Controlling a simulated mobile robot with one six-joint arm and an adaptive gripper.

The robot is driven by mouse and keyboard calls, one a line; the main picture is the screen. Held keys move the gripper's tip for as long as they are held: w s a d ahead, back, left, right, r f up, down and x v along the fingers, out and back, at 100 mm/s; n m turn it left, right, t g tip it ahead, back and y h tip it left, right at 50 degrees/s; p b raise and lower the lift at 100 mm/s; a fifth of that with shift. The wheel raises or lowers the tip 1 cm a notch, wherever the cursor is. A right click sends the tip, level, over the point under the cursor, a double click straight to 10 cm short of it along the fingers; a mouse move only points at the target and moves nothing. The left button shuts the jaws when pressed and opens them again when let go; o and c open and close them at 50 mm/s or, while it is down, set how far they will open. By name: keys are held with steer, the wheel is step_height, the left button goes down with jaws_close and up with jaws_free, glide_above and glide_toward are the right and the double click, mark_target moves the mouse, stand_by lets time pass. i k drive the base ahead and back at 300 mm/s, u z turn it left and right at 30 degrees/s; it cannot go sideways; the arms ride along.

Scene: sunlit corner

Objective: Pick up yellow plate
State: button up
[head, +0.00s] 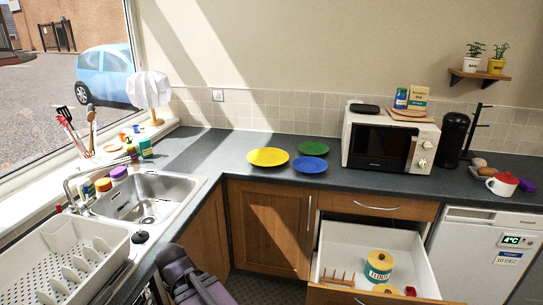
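The yellow plate (268,157) lies flat on the dark grey countertop (225,163), in the corner stretch left of the microwave. A blue plate (310,165) lies close to its right, slightly nearer the front edge. A green plate (313,148) lies behind the blue one. Nothing covers the yellow plate, and nothing visible lies on it. My gripper is not in view, so its opening and its distance from the plate cannot be seen.
A white microwave (434,134) stands right of the plates. Below it a drawer (335,240) is pulled open, holding a flour tin (379,266) and other items. A sink (175,187) and white dish rack (112,236) are at left. Countertop left of the yellow plate is clear.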

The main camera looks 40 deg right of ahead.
mark_target(266, 157)
steer(key=z, duration=0.35)
steer(key=i, duration=0.65)
steer(key=z, duration=0.9)
steer(key=i, duration=0.7)
steer(key=z, duration=0.45)
